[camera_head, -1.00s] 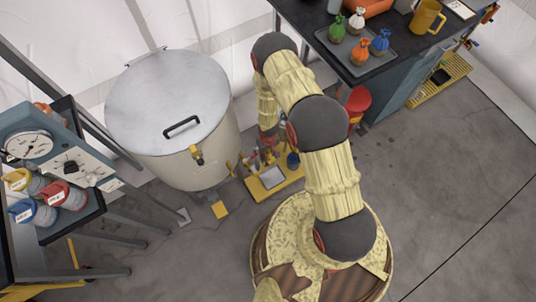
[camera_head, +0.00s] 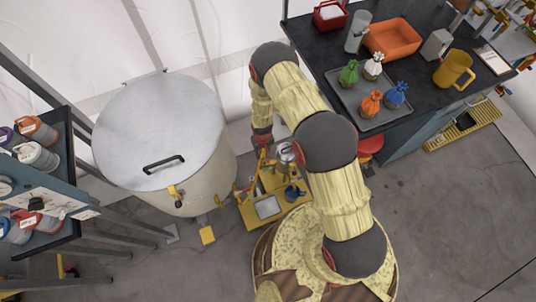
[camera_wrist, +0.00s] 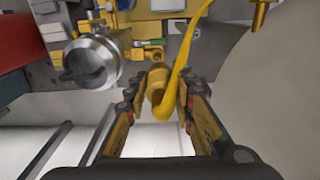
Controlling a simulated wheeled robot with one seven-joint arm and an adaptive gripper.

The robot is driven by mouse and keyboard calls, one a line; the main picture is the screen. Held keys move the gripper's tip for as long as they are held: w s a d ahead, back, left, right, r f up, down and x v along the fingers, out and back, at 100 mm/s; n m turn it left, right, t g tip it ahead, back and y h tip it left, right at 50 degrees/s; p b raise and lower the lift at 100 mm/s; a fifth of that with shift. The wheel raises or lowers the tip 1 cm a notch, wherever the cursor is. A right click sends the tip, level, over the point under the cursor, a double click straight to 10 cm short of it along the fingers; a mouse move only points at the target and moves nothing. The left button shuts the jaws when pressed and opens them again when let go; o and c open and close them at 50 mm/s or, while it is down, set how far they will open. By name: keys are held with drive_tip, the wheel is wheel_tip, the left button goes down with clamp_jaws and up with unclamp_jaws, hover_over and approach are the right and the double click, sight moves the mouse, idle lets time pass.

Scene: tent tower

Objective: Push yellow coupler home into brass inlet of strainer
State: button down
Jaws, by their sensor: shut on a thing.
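My gripper (camera_wrist: 157,95) is shut on the yellow coupler (camera_wrist: 157,83) in the wrist view, with a finger on each side of it. A yellow hose (camera_wrist: 189,45) bends away from the coupler toward the top of that view. The strainer (camera_wrist: 92,62) is a silver cylinder to the left of the coupler, apart from it. In the head view the strainer (camera_head: 286,152) stands at the yellow stand beside my arm, and my gripper is mostly hidden. I cannot clearly tell the brass inlet from the yellow fittings around the strainer.
A yellow stand (camera_head: 248,217) with tools and a blue cup (camera_head: 292,192) sits on the floor. A large lidded drum (camera_head: 205,172) is close on its left. A dark workbench (camera_head: 318,45) with a tray of small bags is at right. Floor at lower right is clear.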

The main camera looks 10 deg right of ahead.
sight(264, 157)
drive_tip(key=shift+w+d, duration=0.25)
drive_tip(key=shift+d, duration=0.1)
drive_tip(key=shift+s+r, duration=0.1)
drive_tip(key=shift+s, duration=0.05)
drive_tip(key=shift+f+b, duration=2.5)
drive_tip(key=shift+f, duration=0.45)
drive_tip(key=shift+f+b, duration=1.8)
drive_tip(key=shift+b, duration=0.1)
drive_tip(key=c, duration=1.4)
unclamp_jaws()
